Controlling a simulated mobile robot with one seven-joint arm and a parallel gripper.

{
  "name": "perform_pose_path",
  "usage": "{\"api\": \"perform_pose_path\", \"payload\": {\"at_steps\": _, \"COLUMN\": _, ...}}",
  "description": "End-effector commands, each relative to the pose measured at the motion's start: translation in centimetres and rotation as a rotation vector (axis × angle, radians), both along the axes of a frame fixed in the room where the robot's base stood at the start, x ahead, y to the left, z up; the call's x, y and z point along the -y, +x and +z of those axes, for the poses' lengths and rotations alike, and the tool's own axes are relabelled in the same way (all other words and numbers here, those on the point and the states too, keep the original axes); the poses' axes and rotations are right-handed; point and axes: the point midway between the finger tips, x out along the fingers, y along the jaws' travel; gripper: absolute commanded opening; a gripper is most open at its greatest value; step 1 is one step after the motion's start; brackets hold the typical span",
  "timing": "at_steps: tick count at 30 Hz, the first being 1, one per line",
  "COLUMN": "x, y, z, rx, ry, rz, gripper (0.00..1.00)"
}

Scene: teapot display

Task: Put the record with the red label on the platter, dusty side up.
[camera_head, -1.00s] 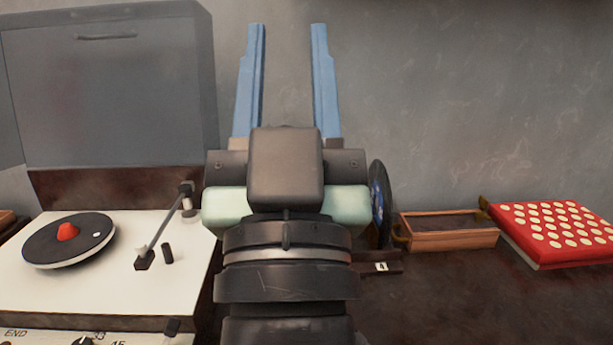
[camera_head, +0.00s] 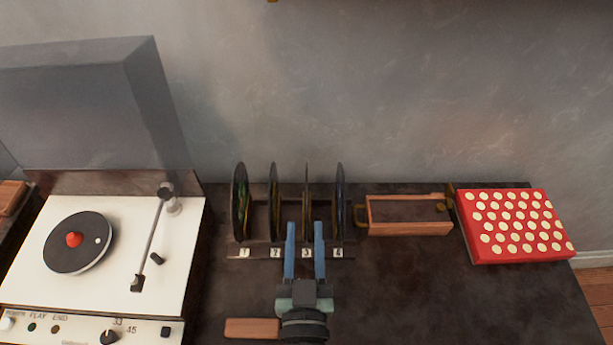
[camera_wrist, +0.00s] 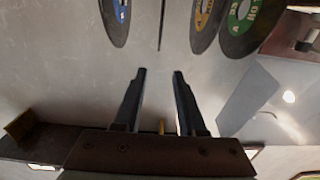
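A dark rack (camera_head: 290,252) with slots marked 1 to 4 holds upright records. My gripper (camera_head: 305,225) is open, its blue fingers reaching toward the slot 3 record (camera_head: 307,190). In the wrist view this record (camera_wrist: 163,22) is edge-on beyond and between the empty fingertips (camera_wrist: 159,73); its label is hidden. The wrist view shows a blue-label record (camera_wrist: 117,22), an orange-label record (camera_wrist: 207,25) and a green-label record (camera_wrist: 250,25). No red label shows on a racked record. The turntable platter (camera_head: 62,258) is dark, with a red centre piece (camera_head: 74,239) and a white dot.
The tonearm (camera_head: 150,235) lies right of the platter. The raised lid (camera_head: 80,110) stands behind it. A wooden block (camera_head: 252,328) lies left of my wrist.

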Motion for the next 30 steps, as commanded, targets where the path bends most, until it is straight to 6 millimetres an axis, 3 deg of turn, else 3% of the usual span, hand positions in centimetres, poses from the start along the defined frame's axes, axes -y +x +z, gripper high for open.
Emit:
{"api": "perform_pose_path", "payload": {"at_steps": 4, "x": 0.0, "y": 1.1, "z": -0.2, "rx": -0.004, "ry": 0.0, "rz": 0.002, "gripper": 0.4}}
{"api": "perform_pose_path", "payload": {"at_steps": 12, "x": 0.0, "y": 5.6, "z": -0.2, "rx": -0.003, "ry": -0.001, "rz": 0.002, "gripper": 0.4}}
{"api": "perform_pose_path", "payload": {"at_steps": 23, "x": 0.1, "y": 8.3, "z": -0.3, "rx": -0.004, "ry": 0.0, "rz": 0.001, "gripper": 0.4}}
{"api": "perform_pose_path", "payload": {"at_steps": 30, "x": 0.3, "y": 11.5, "z": -0.9, "rx": -0.003, "ry": -0.001, "rz": 0.001, "gripper": 0.4}}
